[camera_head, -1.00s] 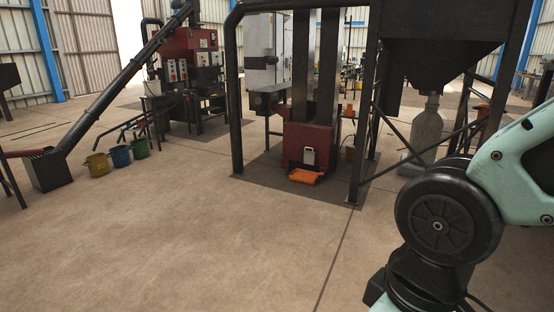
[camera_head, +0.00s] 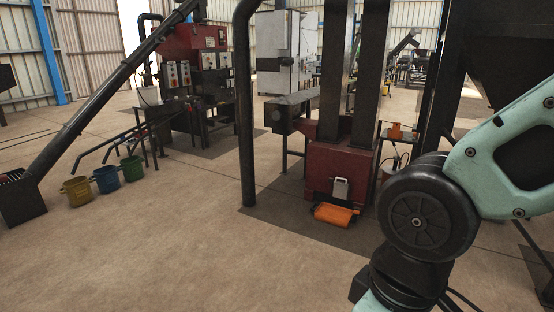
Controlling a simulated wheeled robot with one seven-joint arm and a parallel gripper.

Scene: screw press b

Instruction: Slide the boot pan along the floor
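An orange pan (camera_head: 335,214), which looks like the boot pan, lies on the floor at the front foot of a red machine boot (camera_head: 338,170). A pale plate (camera_head: 340,189) sits on the boot's front just above the pan. The pan stands on a dark floor patch. My arm shows at the right, a good way in front of the pan in the picture and apart from it. My gripper is outside the view.
A dark post (camera_head: 246,120) stands left of the boot. Yellow (camera_head: 77,191), blue (camera_head: 106,180) and green (camera_head: 131,169) buckets stand at the left near a sloping dark chute (camera_head: 95,105). A small stand with an orange item (camera_head: 397,132) is right of the boot. The front floor is clear.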

